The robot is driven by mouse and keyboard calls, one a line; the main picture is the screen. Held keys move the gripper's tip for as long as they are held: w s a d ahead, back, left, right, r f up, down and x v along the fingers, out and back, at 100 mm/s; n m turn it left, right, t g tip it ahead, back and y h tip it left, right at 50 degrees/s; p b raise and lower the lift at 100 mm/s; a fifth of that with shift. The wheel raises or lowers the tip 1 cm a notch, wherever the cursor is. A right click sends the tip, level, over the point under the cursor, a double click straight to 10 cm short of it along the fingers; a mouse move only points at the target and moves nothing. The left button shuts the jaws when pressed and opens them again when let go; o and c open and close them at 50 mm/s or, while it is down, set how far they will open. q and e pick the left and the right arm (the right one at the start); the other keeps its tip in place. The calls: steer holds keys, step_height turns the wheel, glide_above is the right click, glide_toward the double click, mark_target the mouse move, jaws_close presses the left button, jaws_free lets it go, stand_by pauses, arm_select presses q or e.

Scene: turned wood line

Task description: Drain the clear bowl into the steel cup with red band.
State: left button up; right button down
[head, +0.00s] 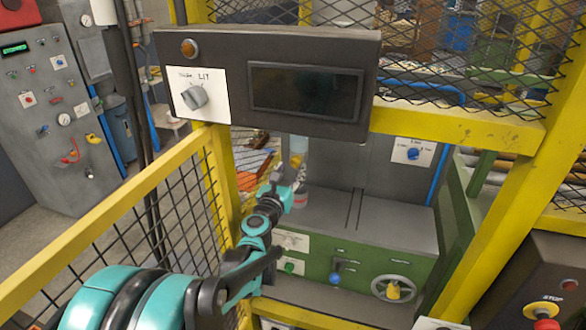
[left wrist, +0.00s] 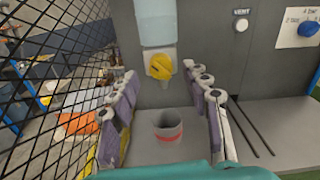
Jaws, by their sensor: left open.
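The clear bowl (left wrist: 157,24) is a pale blue see-through vessel on the grey back wall, with a yellow tap (left wrist: 159,66) below it. In the head view, the bowl (head: 299,143) shows just under the black panel. The steel cup with red band (left wrist: 168,122) stands upright on the grey ledge, below the tap. The cup (head: 300,200) is partly hidden by my left gripper in the head view. My left gripper (left wrist: 163,76) is open, its fingers either side of the tap and cup in the picture, with nothing held. It also shows in the head view (head: 287,177).
A yellow frame with mesh (head: 160,230) stands left of my arm. A black panel (head: 275,75) with a knob and screen hangs above the opening. The grey ledge (head: 385,225) is clear right of the cup. A green front (head: 345,258) carries a blue-knobbed lever and handwheel.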

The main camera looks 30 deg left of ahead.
mark_target(295, 162)
arm_select(q)
steer(key=shift+x, duration=1.2)
jaws_close()
